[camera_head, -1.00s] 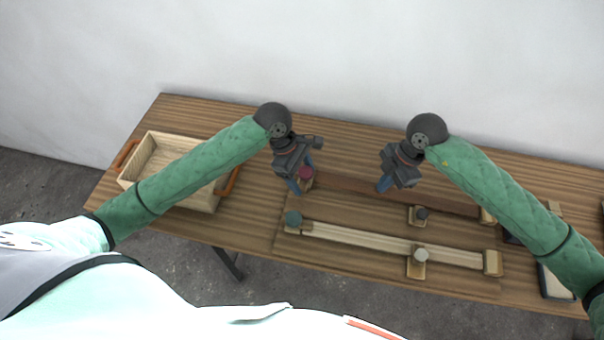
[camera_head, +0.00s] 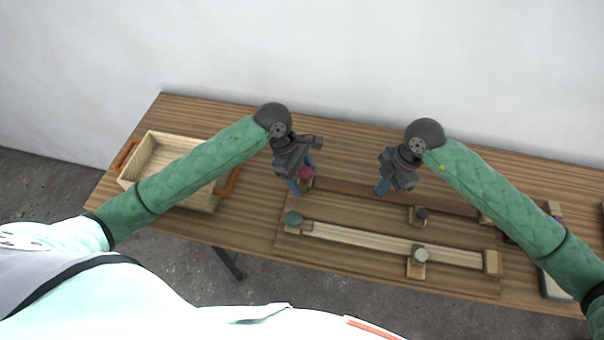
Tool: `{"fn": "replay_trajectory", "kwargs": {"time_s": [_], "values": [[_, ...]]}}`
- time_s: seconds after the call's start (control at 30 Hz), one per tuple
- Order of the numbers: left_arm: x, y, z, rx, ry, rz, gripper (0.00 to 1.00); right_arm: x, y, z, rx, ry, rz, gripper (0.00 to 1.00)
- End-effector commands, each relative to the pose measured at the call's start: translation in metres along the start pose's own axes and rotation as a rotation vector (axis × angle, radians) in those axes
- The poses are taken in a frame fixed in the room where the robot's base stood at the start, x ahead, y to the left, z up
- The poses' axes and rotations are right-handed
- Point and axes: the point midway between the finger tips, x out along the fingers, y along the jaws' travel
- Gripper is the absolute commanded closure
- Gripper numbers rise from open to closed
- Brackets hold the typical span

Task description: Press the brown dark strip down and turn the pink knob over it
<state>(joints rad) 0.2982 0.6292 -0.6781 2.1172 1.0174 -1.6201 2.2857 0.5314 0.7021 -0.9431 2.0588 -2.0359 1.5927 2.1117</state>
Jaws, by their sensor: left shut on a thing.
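The brown dark strip (camera_head: 350,188) lies along the back row of the board, between a block at its left end and a block (camera_head: 485,218) at its right. The pink knob (camera_head: 305,173) sits at the strip's left end. My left gripper (camera_head: 300,184) is at the pink knob and shut on it; its fingers partly hide the knob. My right gripper (camera_head: 382,188) is down at the middle of the dark strip, its fingertips at or just above it. I cannot tell whether its fingers are open or shut.
A pale strip (camera_head: 370,239) lies in the front row, with a teal knob (camera_head: 293,218) at its left and a grey knob (camera_head: 420,255) below it. A dark knob (camera_head: 421,214) sits before the dark strip. A wooden tray (camera_head: 205,201) with orange handles stands left.

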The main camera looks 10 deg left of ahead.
Motion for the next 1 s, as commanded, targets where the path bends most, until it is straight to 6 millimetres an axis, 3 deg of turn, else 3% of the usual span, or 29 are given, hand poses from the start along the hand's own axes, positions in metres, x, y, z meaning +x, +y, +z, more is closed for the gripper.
{"fn": "replay_trajectory", "kwargs": {"time_s": [0.4,0.7,1.0], "values": [[-0.0015,0.0009,0.0002,-0.004,0.000,0.005,0.56,0.0012,-0.0004,0.0008,0.001,-0.001,-0.002,1.00],[-0.0001,0.0000,0.0034,-0.207,-0.001,0.089,0.56,0.0010,-0.0004,0.0007,0.001,-0.001,-0.002,1.00],[-0.0003,0.0004,0.0038,-0.230,-0.001,0.098,0.56,0.0011,-0.0004,0.0007,0.001,-0.001,-0.002,1.00]]}}
